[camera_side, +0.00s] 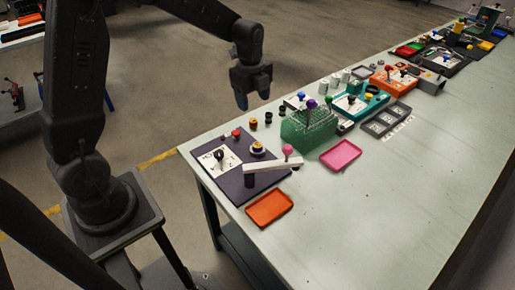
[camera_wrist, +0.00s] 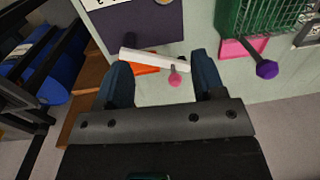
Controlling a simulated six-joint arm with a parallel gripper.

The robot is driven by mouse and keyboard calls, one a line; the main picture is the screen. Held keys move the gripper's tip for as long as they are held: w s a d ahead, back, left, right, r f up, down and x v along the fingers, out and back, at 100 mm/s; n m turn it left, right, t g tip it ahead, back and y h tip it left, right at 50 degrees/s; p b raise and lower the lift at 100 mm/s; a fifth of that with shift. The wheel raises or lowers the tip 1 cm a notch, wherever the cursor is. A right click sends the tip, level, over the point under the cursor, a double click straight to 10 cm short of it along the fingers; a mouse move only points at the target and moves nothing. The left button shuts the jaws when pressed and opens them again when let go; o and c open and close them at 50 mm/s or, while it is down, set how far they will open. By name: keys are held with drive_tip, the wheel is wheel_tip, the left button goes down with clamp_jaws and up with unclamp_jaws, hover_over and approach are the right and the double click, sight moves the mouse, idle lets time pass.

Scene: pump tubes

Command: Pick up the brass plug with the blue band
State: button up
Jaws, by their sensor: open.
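My gripper (camera_side: 254,99) hangs open and empty in the air, above and beyond the table's left edge in the side view. Its two blue-grey fingers are spread apart in the wrist view (camera_wrist: 162,82). A small brass-coloured piece (camera_side: 253,124) stands at the table's back left edge, below the gripper in the side picture. Another brass-and-dark piece (camera_side: 257,149) sits on a pale disc on the dark panel. I cannot make out a blue band on either, so I cannot tell which is the plug. No brass plug shows clearly in the wrist view.
The dark panel (camera_side: 235,187) carries a white bar (camera_side: 272,165) with a pink knob (camera_side: 288,149). A green wire rack (camera_side: 310,124), an orange tray (camera_side: 270,208) and a pink tray (camera_side: 340,156) stand nearby. The table's front right is clear.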

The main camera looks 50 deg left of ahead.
wheel_tip(320, 180, down, 5)
drive_tip(key=w+a+m, duration=0.2)
drive_tip(key=m, duration=0.1)
hover_over(257, 144)
drive_tip(key=shift+g, duration=0.4)
wheel_tip(257, 144, down, 8)
drive_tip(key=shift+s+a+r, duration=0.1)
drive_tip(key=shift+s, duration=0.05)
drive_tip(key=shift+d+f, duration=0.2)
drive_tip(key=shift+f, duration=2.85)
clamp_jaws()
drive_tip(key=shift+w+r, duration=0.15)
drive_tip(key=shift+w, duration=0.05)
